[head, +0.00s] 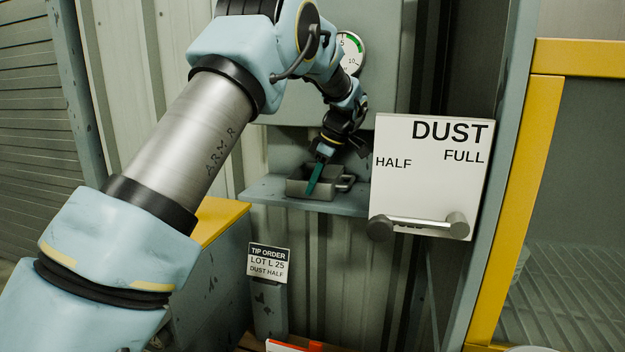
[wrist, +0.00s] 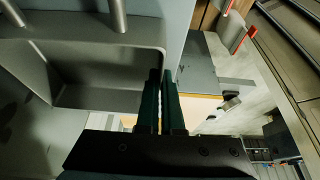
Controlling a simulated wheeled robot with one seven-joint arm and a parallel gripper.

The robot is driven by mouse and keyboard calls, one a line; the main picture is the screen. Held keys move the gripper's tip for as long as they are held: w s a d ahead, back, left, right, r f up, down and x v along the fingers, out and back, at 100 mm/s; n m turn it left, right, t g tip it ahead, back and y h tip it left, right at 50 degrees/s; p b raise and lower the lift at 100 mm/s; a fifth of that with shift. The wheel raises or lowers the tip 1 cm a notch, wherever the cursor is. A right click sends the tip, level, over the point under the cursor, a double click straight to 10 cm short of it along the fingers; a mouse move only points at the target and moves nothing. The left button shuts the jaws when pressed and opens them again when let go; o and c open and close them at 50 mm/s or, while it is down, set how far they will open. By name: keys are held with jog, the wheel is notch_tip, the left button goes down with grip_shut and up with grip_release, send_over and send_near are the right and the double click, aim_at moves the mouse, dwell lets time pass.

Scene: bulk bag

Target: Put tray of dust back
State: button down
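The grey dust tray (head: 297,187) is at the shelf (head: 262,189) under the grey cabinet, its handle pointing right. It looks level and appears to rest on the shelf. My gripper (head: 316,180) points down at the tray's near wall, with a green finger in front of it. In the wrist view the tray (wrist: 110,97) fills the upper left, and the two dark green fingers (wrist: 163,95) stand close together on either side of its wall. They look shut on that wall. I cannot tell whether dust lies inside.
A white panel (head: 428,165) marked DUST, HALF and FULL, with a bar handle (head: 415,222), stands close to the shelf's right end. A dial gauge (head: 350,53) is above. A yellow frame (head: 530,150) stands at right.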

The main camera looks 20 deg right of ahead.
jog(key=c, duration=1.1)
grip_release()
jog(key=shift+r, duration=0.1)
jog(key=b+v, duration=0.2)
jog(key=v, duration=0.2)
jog(key=shift+s+d+r, duration=0.15)
jog(key=shift+d+r, duration=0.1)
jog(key=shift+r, duration=0.05)
jog(key=s+d+b, duration=0.1)
jog(key=s+d, duration=0.3)
jog(key=s+d+b, duration=0.1)
jog(key=s+d, duration=0.2)
jog(key=d, duration=0.2)
jog(key=shift+s+r, duration=0.1)
jog(key=shift+s, duration=0.3)
jog(key=shift+a, duration=0.1)
